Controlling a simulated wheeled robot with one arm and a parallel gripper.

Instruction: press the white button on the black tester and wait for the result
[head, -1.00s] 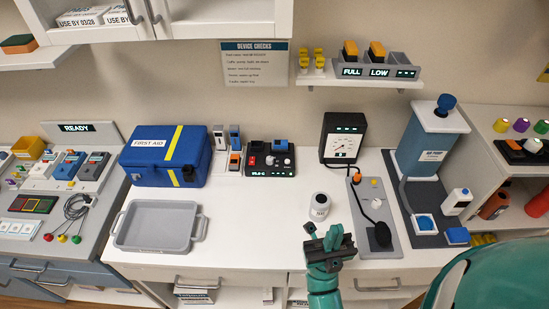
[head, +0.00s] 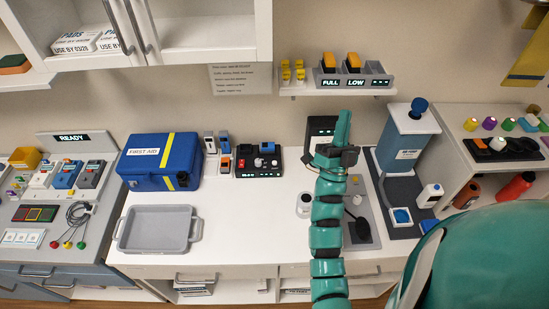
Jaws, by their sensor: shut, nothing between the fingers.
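The black tester (head: 258,171) sits on the white counter, right of the blue first aid box. It has a small lit display on its front, a red button, a pale round button (head: 272,163) and a blue part at its back. My gripper (head: 343,122) is at the top of my raised teal arm, well right of the tester and apart from it. It looks shut and empty, and it covers part of the black gauge box behind it. The tester's display is too small to read.
The first aid box (head: 158,160) and a grey tray (head: 157,229) are to the left. The gauge box (head: 319,127) is behind my gripper and the blue pump (head: 407,140) to the right. Counter in front of the tester is clear.

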